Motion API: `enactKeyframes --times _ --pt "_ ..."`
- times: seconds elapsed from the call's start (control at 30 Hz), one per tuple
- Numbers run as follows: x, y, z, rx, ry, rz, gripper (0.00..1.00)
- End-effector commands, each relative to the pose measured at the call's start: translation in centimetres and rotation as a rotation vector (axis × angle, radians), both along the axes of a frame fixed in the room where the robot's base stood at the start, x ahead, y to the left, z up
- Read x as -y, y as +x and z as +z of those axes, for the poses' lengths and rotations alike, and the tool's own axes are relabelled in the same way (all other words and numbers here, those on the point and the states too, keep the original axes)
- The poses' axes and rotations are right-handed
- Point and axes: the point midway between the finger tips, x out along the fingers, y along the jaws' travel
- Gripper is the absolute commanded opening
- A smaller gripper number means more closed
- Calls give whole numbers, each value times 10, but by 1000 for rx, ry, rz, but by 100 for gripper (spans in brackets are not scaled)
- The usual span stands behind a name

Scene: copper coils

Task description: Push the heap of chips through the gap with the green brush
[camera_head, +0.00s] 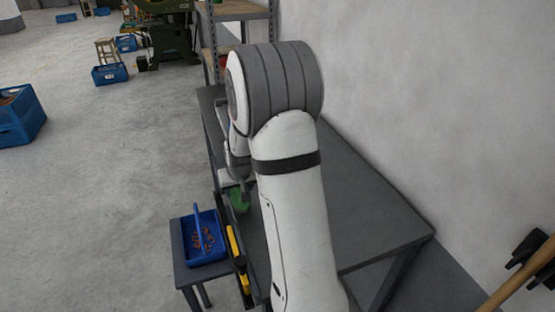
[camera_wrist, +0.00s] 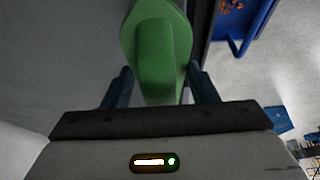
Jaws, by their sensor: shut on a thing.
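The green brush (camera_head: 239,201) is at the left edge of the grey workbench (camera_head: 365,205) in the head view. My gripper (camera_head: 243,186) is shut on it from above. In the wrist view the green brush (camera_wrist: 157,45) sits between the two dark fingers of my gripper (camera_wrist: 160,78). Orange-brown chips (camera_head: 207,240) lie in a blue crate (camera_head: 190,256) beside the bench, and some show in the wrist view (camera_wrist: 232,5). No heap on the bench top is visible; my arm hides part of the bench. I cannot make out the gap clearly.
The blue crate rests on a small dark stand (camera_head: 179,262). Yellow-and-black pieces (camera_head: 233,241) lie along the bench's left edge near the crate. A pale wall (camera_head: 420,90) bounds the right side, and a shelf (camera_head: 240,10) stands behind. The bench's right part is bare.

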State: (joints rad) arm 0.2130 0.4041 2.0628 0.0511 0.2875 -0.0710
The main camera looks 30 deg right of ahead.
Motion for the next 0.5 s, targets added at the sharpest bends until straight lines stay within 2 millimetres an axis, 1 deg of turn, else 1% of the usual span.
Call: enactKeyframes --times 0.03,0.5 --pt "1 1 9 5 -1 -1 28" --pt "3 1 42 5 -1 -5 28"
